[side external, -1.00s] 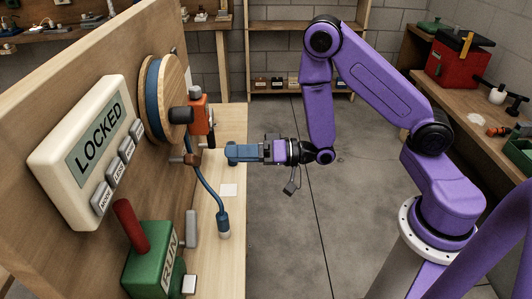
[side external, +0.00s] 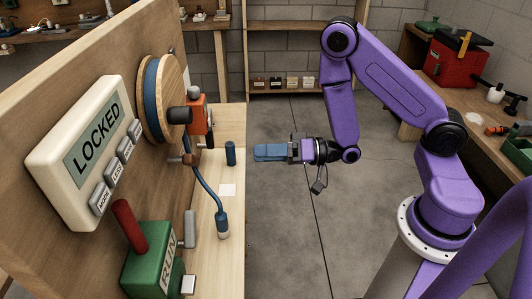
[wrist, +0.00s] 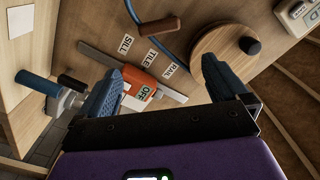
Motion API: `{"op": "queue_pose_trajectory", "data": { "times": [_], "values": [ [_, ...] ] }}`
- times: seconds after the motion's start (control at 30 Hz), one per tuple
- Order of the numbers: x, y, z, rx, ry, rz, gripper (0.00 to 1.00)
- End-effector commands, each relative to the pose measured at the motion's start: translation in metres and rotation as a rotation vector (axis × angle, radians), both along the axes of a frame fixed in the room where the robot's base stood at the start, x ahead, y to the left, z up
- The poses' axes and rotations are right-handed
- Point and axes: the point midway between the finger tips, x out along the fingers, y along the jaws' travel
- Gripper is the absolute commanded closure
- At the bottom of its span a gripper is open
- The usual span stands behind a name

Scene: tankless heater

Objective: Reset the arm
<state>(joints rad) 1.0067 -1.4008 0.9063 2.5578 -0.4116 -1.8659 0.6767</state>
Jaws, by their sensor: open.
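My gripper (side external: 257,152) is open and empty, held level in the air just right of the wooden bench, its blue fingers pointing left toward the panel. In the wrist view my gripper (wrist: 162,80) shows its two blue fingers spread apart with nothing between them. A blue handle on a grey metal fitting (wrist: 38,82) shows at the left of the wrist view.
The panel carries a LOCKED display (side external: 90,142), a wooden wheel (side external: 170,100) and an orange box (side external: 199,116), with a blue hose (side external: 205,187) below. A green RUN box with a red lever (side external: 130,224) stands in front. The floor (side external: 285,230) around my gripper is clear.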

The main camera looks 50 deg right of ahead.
Motion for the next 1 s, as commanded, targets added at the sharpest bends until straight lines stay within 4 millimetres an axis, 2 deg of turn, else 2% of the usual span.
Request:
{"op": "queue_pose_trajectory", "data": {
  "times": [0.23,0.57,0.77,1.0],
  "values": [
    [0.0,0.013,-0.002,-0.089,0.004,0.031,0.0],
    [-0.013,0.047,-0.013,-0.484,0.044,0.152,0.0],
    [-0.031,0.055,-0.014,-0.713,0.075,0.227,0.0],
    [-0.063,0.05,-0.007,-0.963,0.127,0.328,0.0]
  ]
}}
